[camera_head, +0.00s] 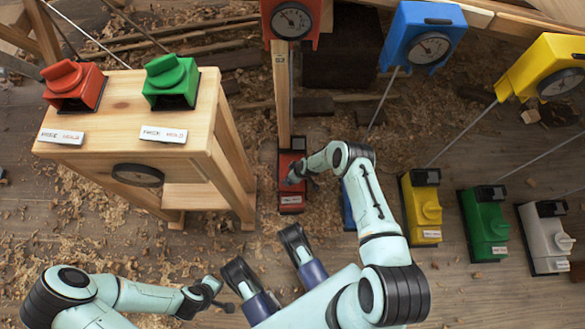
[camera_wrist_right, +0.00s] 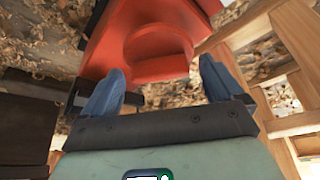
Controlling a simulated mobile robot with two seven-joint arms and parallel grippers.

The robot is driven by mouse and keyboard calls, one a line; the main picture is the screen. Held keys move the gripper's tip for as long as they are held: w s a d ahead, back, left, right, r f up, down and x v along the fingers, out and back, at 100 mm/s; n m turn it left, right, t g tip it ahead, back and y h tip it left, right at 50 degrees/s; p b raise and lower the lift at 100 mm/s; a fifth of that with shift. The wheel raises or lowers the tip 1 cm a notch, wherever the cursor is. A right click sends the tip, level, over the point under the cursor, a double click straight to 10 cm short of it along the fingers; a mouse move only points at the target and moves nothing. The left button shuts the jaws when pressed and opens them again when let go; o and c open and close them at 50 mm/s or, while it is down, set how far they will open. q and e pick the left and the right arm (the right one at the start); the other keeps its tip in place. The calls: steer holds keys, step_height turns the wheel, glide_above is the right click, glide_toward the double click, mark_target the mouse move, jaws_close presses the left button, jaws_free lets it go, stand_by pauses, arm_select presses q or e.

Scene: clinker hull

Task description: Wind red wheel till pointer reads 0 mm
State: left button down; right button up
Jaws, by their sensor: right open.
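A red winch unit with a red wheel (camera_wrist_right: 158,50) fills the top of the right wrist view. In the head view the red unit (camera_head: 291,200) stands on the floor, its wheel partly hidden by my right gripper (camera_head: 300,176). My right gripper is open; in the wrist view its two blue fingers (camera_wrist_right: 160,88) are spread just short of the wheel, with nothing between them. A red gauge (camera_head: 292,22) with a round dial sits above, at the top of a wooden post; its pointer is too small to read. My left gripper (camera_head: 222,294) is empty and looks open, low in the head view.
Blue (camera_head: 425,38) and yellow (camera_head: 545,70) gauges hang to the right. Yellow (camera_head: 422,208), green (camera_head: 486,225) and white (camera_head: 546,238) winches stand on the floor. A wooden stand (camera_head: 125,112) at left bears another red unit (camera_head: 72,85) and a green one (camera_head: 171,80). Shavings litter the floor.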

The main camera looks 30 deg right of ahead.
steer(key=c, duration=1.1)
steer(key=shift+o, duration=0.3)
